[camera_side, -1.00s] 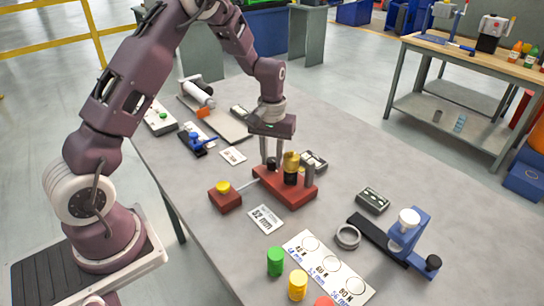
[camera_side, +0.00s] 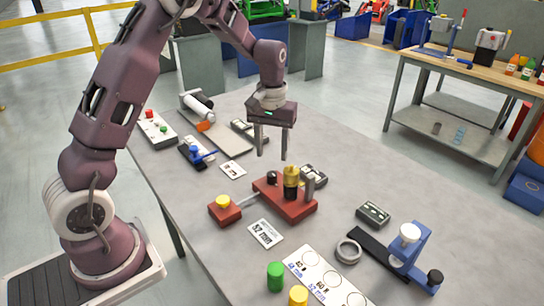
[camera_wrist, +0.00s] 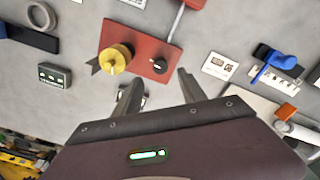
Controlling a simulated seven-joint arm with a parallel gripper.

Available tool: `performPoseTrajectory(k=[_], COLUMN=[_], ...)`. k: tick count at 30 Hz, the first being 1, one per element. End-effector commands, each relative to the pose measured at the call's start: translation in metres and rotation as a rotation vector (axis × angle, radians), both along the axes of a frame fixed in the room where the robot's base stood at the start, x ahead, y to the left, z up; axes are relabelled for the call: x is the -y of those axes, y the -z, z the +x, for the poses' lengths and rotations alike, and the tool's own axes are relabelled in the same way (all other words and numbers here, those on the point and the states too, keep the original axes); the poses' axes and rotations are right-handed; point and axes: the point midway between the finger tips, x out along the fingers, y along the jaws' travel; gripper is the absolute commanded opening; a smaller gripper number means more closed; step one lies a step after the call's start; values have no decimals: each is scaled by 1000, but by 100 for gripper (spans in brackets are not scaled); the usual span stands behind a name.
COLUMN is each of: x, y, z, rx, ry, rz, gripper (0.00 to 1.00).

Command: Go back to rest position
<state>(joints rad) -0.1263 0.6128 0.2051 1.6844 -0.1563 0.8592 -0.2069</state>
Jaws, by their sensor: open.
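My gripper (camera_side: 271,143) is open and empty in the side view, held above the table beyond a red fixture block (camera_side: 285,203). The block carries a yellow-gold knob (camera_side: 291,182), a black knob and a grey post. In the wrist view my gripper's fingers (camera_wrist: 158,88) stand apart with nothing between them, and the red block (camera_wrist: 142,43) lies just past the fingertips with its gold knob (camera_wrist: 115,59) and black knob (camera_wrist: 159,66). A rod links the block to a small red box with a yellow button (camera_side: 223,202).
A blue clamp device (camera_side: 408,247), a grey ring (camera_side: 348,252) and a dark box (camera_side: 373,213) stand at the right. Green (camera_side: 275,277) and yellow (camera_side: 298,296) cylinders stand by a label sheet (camera_side: 325,278) in front. A blue-handled tool (camera_side: 200,155) lies at the left.

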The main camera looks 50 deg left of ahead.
Motion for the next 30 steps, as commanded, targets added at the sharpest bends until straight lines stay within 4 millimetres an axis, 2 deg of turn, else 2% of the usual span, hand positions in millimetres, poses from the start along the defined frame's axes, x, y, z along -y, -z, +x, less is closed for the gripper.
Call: performPoseTrajectory(k=[4, 6, 8, 10, 12, 14, 15, 18, 21, 24, 27, 30], x=[0, 2, 9, 24, 45, 62, 72, 93, 105, 109, 110, 110], y=[0, -6, -23, -57, -97, -126, -141, -164, -166, -160, -155, -154], z=[0, -2, -8, -25, -56, -88, -112, -173, -224, -256, -270, -273], rx=[0, 8, 32, 81, 146, 203, 240, 332, 404, 451, 472, 475], ry=[0, 7, 28, 77, 150, 220, 269, 392, 494, 558, 589, 595], rz=[0, -2, -4, -8, -9, -3, 5, 40, 86, 126, 146, 150], gripper=[49, 49, 49, 49, 49, 49, 49, 49, 49, 49, 49, 49])
